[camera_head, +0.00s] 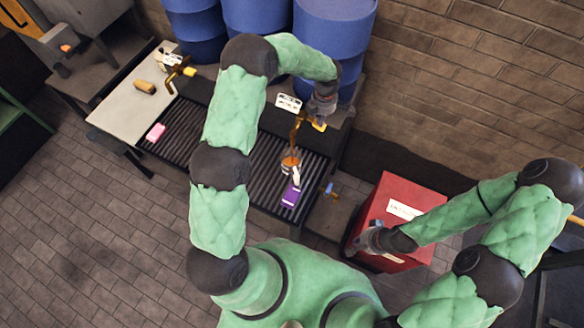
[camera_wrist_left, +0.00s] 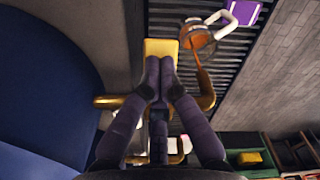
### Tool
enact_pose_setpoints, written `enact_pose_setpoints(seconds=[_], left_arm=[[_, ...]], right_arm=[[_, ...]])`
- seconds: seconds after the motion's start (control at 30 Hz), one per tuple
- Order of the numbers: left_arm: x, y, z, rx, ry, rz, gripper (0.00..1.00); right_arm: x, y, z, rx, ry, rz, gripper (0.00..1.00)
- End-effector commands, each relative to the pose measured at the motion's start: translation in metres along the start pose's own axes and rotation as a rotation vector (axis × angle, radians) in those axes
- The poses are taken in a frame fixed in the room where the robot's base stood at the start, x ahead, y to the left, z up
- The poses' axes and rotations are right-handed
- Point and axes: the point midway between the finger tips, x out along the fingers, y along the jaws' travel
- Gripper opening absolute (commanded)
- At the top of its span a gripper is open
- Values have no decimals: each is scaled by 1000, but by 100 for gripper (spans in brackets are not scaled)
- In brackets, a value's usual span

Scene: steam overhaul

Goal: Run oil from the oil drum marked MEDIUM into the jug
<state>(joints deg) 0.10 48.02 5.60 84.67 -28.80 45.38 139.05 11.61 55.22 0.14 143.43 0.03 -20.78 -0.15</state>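My left gripper (camera_head: 322,112) is at the brass tap (camera_head: 297,130) of the rightmost blue drum (camera_head: 335,30). In the left wrist view its fingers (camera_wrist_left: 160,62) are together, with tips against the yellow tap lever (camera_wrist_left: 161,47). I cannot tell a touch from a hair's gap. A white label (camera_head: 289,102) is by this tap; its words are too small to read. The jug (camera_head: 290,163), clear with a white handle, stands on the slatted grate under the spout. An orange-brown oil stream (camera_wrist_left: 203,78) runs down into it, and orange oil shows inside. My right gripper (camera_head: 362,241) is beside the red box; its fingers are unclear.
A purple block (camera_head: 291,196) lies on the grate (camera_head: 190,125) beside the jug. A pink block (camera_head: 155,132) lies further left. Another tap (camera_head: 175,72) with a label is at the left drum. The red box (camera_head: 385,205) stands right of the bench.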

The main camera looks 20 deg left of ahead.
Motion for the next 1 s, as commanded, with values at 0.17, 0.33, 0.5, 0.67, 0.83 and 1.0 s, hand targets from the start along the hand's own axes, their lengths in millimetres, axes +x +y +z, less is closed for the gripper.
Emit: enact_pose_setpoints(seconds=[0.17,0.33,0.5,0.67,0.83,1.0], left_arm=[[2,-2,-1,1,3,-5,0],[3,-2,-1,1,3,-6,0],[2,-2,-1,1,3,-6,0],[-8,-2,-1,1,3,-4,0],[-23,-1,0,1,1,-3,0],[-38,-1,0,1,1,-3,0]], right_arm=[[0,0,0,0,0,0,0],[0,0,0,0,0,0,0],[0,0,0,0,0,0,0],[-3,-1,0,0,0,0,0],[-7,-2,0,0,0,0,0],[-11,-4,0,0,0,0,0]])
